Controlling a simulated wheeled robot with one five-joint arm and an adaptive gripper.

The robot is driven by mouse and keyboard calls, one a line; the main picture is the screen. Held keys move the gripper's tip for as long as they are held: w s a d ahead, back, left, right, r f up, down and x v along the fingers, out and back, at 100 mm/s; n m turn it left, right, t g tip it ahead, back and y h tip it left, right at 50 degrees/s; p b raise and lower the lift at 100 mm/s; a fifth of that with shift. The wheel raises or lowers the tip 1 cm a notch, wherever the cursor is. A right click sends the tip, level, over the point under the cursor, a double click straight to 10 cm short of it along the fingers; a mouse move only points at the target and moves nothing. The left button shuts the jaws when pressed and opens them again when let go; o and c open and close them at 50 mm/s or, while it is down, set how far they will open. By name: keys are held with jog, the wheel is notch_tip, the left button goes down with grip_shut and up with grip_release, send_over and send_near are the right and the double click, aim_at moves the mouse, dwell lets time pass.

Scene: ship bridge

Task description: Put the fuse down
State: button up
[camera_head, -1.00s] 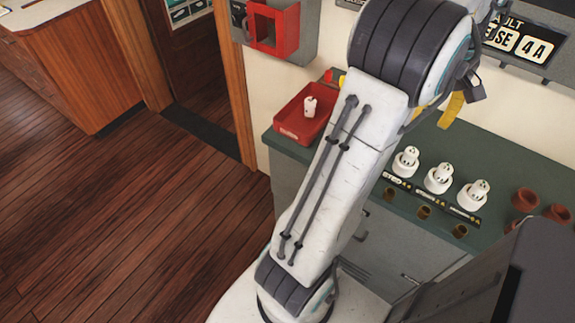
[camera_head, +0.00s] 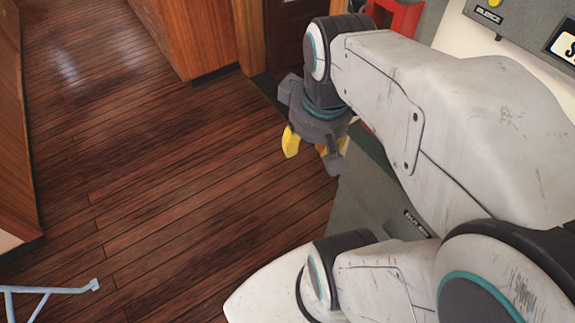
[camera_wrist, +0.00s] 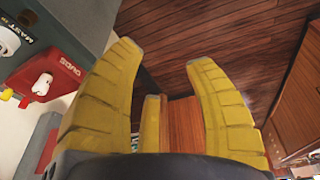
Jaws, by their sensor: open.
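My gripper (camera_head: 313,146) is open in the head view, hanging over the floor beside the counter. In the wrist view its yellow fingers (camera_wrist: 164,58) are spread, with nothing between them but floor and wood panelling behind. A white fuse (camera_wrist: 42,84) is in the red tray (camera_wrist: 62,72) marked "DUDS", left of the fingers and apart from them. Another white fuse (camera_wrist: 8,40) is partly in view at the left edge by a "MAST" label. In the head view my arm hides the tray and the fuses.
The grey-green counter (camera_head: 365,215) runs beside and under my arm. A red wall box (camera_head: 400,18) is at the top. Wooden cabinetry (camera_head: 190,35) stands beyond. The wooden floor (camera_head: 150,170) on the left is mostly clear, with a pale blue metal frame (camera_head: 50,290) at the lower left.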

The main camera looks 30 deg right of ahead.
jog(key=s+a+f+n, duration=0.1)
jog(key=s+a+f, duration=0.1)
jog(key=a, duration=0.4)
jog(key=shift+s+f+t+y, duration=0.15)
jog(key=shift+s+t+y, duration=0.25)
jog(key=shift+d, duration=0.15)
